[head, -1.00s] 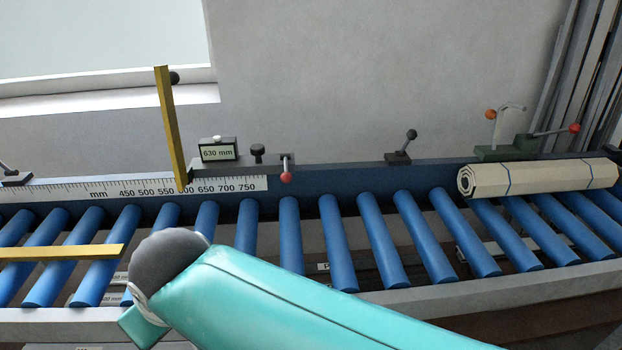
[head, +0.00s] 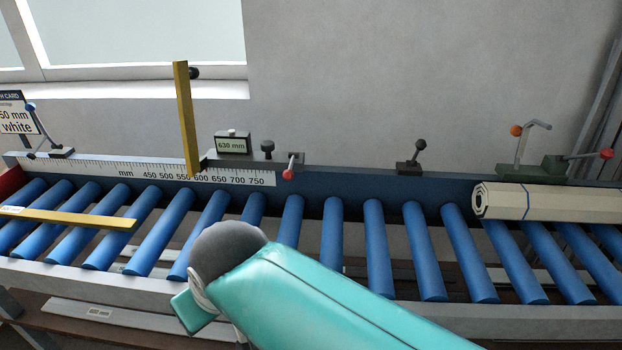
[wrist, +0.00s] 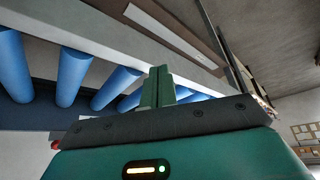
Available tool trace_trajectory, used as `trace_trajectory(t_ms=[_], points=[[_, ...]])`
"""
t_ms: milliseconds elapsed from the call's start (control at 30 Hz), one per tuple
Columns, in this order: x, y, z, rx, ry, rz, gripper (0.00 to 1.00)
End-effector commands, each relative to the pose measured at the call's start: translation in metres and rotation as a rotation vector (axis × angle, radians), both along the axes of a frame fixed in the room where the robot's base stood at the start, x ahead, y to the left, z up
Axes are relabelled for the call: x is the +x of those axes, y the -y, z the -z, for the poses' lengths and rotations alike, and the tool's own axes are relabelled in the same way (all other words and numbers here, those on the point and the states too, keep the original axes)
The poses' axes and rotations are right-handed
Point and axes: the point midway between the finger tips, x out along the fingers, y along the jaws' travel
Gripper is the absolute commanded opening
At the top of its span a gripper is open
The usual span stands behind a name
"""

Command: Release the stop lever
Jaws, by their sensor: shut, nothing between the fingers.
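The stop carriage on the scale rail shows a 630 mm display (head: 232,144) in the head view. A lever with a red ball knob (head: 288,174) hangs at the carriage's right end, its knob low in front of the rail. A yellow upright stop bar (head: 187,120) stands at the carriage's left, its lower end over the scale (head: 110,172). My gripper (wrist: 158,86) shows in the wrist view with its green fingers together and empty, apart from the lever. In the head view only my teal arm shows; my fingertips are out of sight.
Blue rollers (head: 330,235) fill the conveyor, with a yellow profile (head: 70,217) lying at left. A rolled cream shutter (head: 550,203) lies at right. A black-knobbed lever (head: 412,158) and a green clamp with a red knob (head: 560,165) stand along the back rail.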

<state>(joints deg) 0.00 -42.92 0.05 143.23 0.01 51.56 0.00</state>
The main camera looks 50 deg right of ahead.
Motion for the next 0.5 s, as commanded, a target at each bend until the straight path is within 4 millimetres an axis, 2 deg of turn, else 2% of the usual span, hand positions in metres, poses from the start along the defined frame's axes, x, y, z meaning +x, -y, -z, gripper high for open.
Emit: trace_trajectory(t_ms=[367, 500], points=[[0.000, 0.001, -0.001, 0.006, -0.002, 0.009, 0.00], [0.011, 0.014, -0.006, 0.095, -0.041, 0.145, 0.00]])
